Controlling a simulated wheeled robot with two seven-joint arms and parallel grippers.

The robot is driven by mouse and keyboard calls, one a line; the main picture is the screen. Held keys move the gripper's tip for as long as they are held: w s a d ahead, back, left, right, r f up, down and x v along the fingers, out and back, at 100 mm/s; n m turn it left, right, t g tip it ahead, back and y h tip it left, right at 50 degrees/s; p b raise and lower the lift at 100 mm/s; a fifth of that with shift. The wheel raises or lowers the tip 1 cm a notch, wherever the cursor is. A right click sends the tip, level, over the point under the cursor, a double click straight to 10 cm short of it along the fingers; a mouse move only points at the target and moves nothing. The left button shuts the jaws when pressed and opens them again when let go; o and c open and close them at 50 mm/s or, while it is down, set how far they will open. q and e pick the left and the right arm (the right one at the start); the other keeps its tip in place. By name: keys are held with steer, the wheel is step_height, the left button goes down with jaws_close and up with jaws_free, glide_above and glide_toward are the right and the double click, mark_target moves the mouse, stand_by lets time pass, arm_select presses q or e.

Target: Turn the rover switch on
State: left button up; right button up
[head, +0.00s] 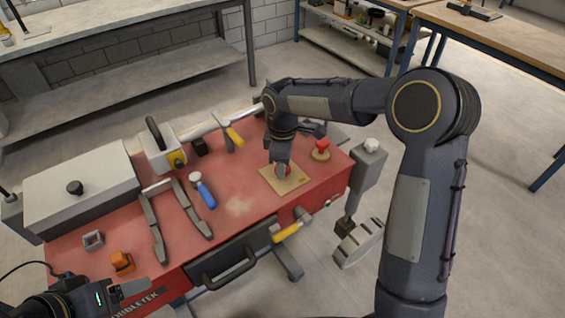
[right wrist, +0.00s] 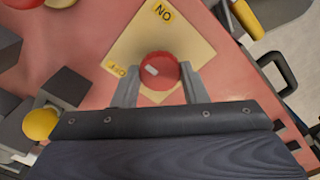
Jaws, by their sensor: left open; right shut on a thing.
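The rover switch is a round red knob (right wrist: 160,70) on a tan square plate (head: 286,187) on the red bench top. In the right wrist view the plate (right wrist: 195,38) has a yellow ON label (right wrist: 163,12) at the top and a yellow OFF label (right wrist: 118,70) at the left. A white mark on the knob sits left of its centre, on the OFF label's side. My right gripper (right wrist: 160,84) has its fingers on both sides of the knob and is shut on it. In the head view the right hand largely covers the knob. My left gripper (head: 138,291) is open and empty at the bench's front left.
A red mushroom button (head: 321,147) stands behind and right of the plate. A blue-handled tool (head: 202,190), a grey caliper-like tool (head: 160,222) and an orange block (head: 122,262) lie to the left. A grey box (head: 80,190) fills the far left.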

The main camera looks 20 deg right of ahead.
steer(key=m, duration=0.4)
steer(key=shift+m, duration=2.6)
steer(key=o, duration=1)
steer(key=shift+c, duration=0.2)
step_height(320, 180, up, 7)
steer(key=shift+f, duration=0.1)
steer(key=shift+r, duration=0.55)
